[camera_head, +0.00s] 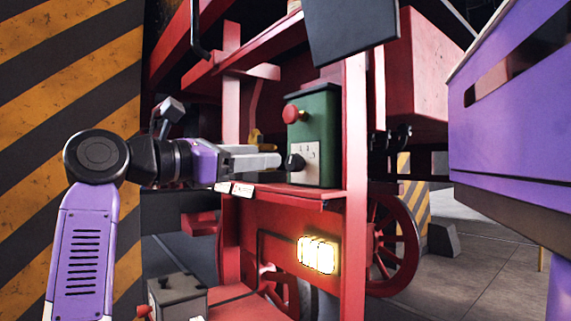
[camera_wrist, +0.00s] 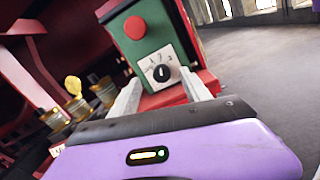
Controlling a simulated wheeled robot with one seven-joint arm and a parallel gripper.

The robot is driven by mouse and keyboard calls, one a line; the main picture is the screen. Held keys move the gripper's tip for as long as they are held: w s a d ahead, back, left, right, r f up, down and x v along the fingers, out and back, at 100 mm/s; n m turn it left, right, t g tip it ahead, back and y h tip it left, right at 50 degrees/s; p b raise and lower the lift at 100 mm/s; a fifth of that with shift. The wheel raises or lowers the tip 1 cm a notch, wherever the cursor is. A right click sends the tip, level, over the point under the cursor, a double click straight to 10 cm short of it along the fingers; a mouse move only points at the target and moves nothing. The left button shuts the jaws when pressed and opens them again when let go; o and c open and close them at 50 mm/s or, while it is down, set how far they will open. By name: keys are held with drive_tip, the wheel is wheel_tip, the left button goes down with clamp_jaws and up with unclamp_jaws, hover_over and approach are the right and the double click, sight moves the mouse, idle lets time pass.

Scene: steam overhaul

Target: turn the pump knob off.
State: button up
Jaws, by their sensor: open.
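The pump box is a green box (camera_head: 322,123) on a red shelf of the red frame. It has a red button (camera_head: 293,113) on top of its face and a white plate (camera_head: 308,155) below. The black pump knob (camera_head: 294,161) sticks out of that plate; the wrist view shows it (camera_wrist: 161,73) with a pale pointer mark and numbers around it. My gripper (camera_head: 280,161) reaches in from the left, level with the knob. In the wrist view its two pale fingers (camera_wrist: 163,92) are apart, one on each side of the knob. I cannot tell whether they touch it.
A lit yellow lamp (camera_head: 318,254) sits on the red panel below. Brass fittings (camera_wrist: 75,100) stand left of the box in the wrist view. A grey box (camera_head: 178,296) is at the lower left. A striped wall (camera_head: 65,60) is behind my arm.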

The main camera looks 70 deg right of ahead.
sight(290, 163)
drive_tip(key=x, duration=0.2)
drive_tip(key=f+p+x, duration=0.1)
drive_tip(key=x, duration=0.2)
drive_tip(key=p+x, duration=0.1)
drive_tip(key=x, duration=0.1)
drive_tip(key=shift+d+f, duration=0.3)
drive_tip(key=shift+d, duration=0.15)
clamp_jaws()
